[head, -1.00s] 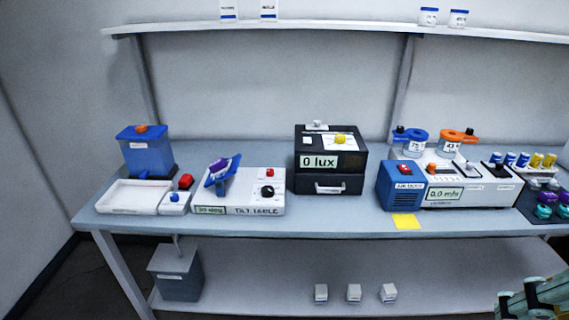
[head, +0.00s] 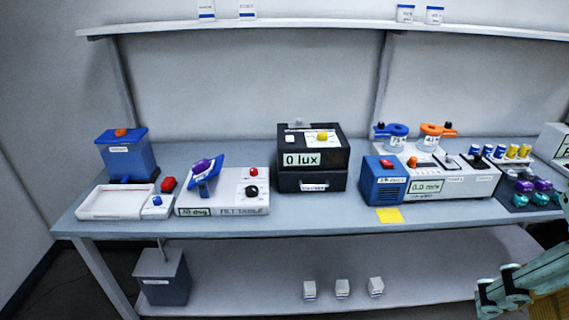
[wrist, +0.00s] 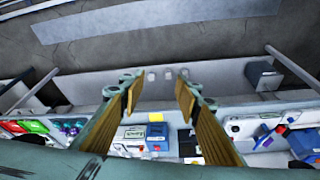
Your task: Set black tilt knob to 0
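The tilt table (head: 222,206) is a white box on the left half of the bench in the head view. Its black tilt knob (head: 252,191) is on the right of its top, just in front of a red button (head: 252,173). A tilted blue plate with a purple piece (head: 203,172) stands on its left side. The small display (head: 194,211) seems to read 30 deg, but is blurred. My gripper (wrist: 157,92) is open and empty in the wrist view, its two fingers apart, far from the knob. In the head view part of my arm shows at the lower right.
A white tray (head: 112,203) and blue dispenser (head: 127,157) stand left of the tilt table. The black lux box (head: 311,178) stands to its right, then a blue fan box (head: 385,187). Small white boxes (head: 342,287) sit on the lower shelf. Bench between tilt table and lux box is clear.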

